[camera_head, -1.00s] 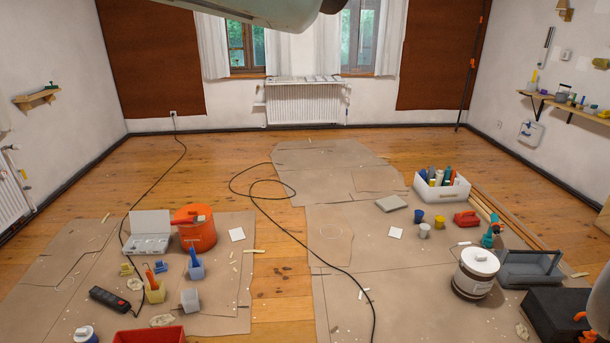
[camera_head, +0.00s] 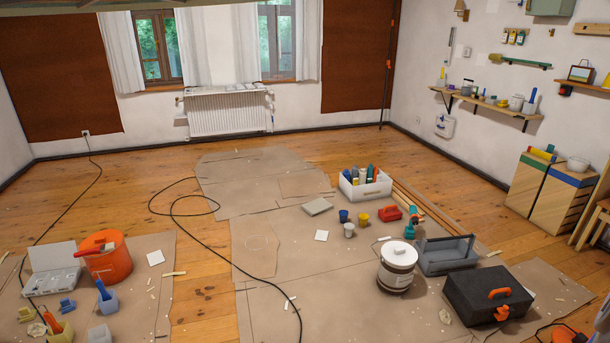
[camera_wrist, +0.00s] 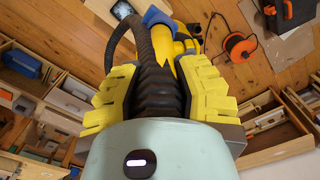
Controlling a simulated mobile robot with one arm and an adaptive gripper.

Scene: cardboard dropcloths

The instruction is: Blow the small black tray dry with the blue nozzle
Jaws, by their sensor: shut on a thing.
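In the wrist view my gripper (camera_wrist: 160,75) has its yellow ribbed fingers closed on both sides of a black ribbed grip. The grip belongs to a yellow-bodied blower (camera_wrist: 190,68) with a black hose looping to the left. A blue part (camera_wrist: 158,17), which looks like the blue nozzle, shows at its far end, pointing away from me. The gripper does not show in the head view. I cannot pick out the small black tray for certain. A small dark-rimmed thing (camera_wrist: 123,9) shows at the top edge of the wrist view, too cut off to name.
A black toolbox (camera_head: 488,300), a grey tote (camera_head: 446,256) and a white-lidded bucket (camera_head: 397,266) stand on the right dropcloth. An orange bucket (camera_head: 108,258) stands at left. Wooden cabinets (camera_head: 545,190) line the right wall. An orange cable reel (camera_wrist: 239,47) lies below.

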